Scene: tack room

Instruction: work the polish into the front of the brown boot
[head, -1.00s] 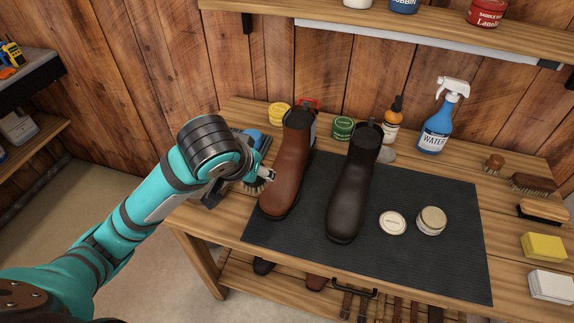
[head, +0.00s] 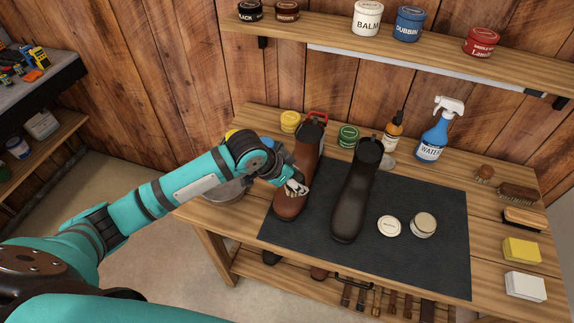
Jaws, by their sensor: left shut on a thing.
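The brown boot (head: 292,205) stands upright at the left edge of the dark mat (head: 440,265), toe toward me. My left gripper (head: 297,187) is at the front of this boot, over its instep. It is shut on a small brush with pale bristles (head: 291,191), mostly hidden by the fingers; whether the bristles press on the leather I cannot tell. A black boot (head: 350,205) stands upright just to the right. An open round tin (head: 424,224) and a pale lid (head: 389,226) lie on the mat. My right gripper is out of view.
Behind the boots stand a yellow tin (head: 290,121), a green tin (head: 348,136), an amber bottle (head: 392,136) and a blue spray bottle (head: 434,138). Brushes (head: 518,192), a yellow sponge (head: 521,250) and a white block (head: 525,286) line the right side. A shelf (head: 440,55) hangs above.

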